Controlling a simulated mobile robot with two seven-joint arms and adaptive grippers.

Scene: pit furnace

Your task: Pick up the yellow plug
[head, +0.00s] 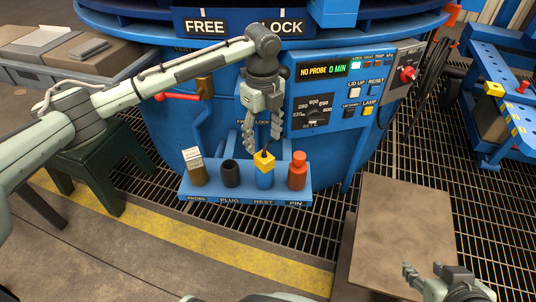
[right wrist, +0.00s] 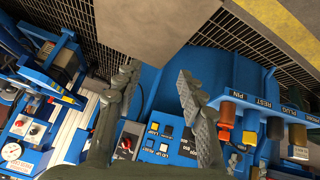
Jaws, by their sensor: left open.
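The yellow plug (head: 265,161) stands on the blue post marked REST on the front shelf (head: 225,197), with a dark tip or lead on top. It also shows upside down in the right wrist view (right wrist: 250,138). My left gripper (head: 262,138) points down just above the plug, its fingers apart. One finger hangs to the left of the plug's top and the other is above it; I cannot tell whether they touch it. My right gripper (right wrist: 158,76) is open and empty, away from the shelf; its tips show at the lower right of the head view (head: 424,270).
The control panel (head: 345,90) is behind. A brown board (head: 405,235) lies at right.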

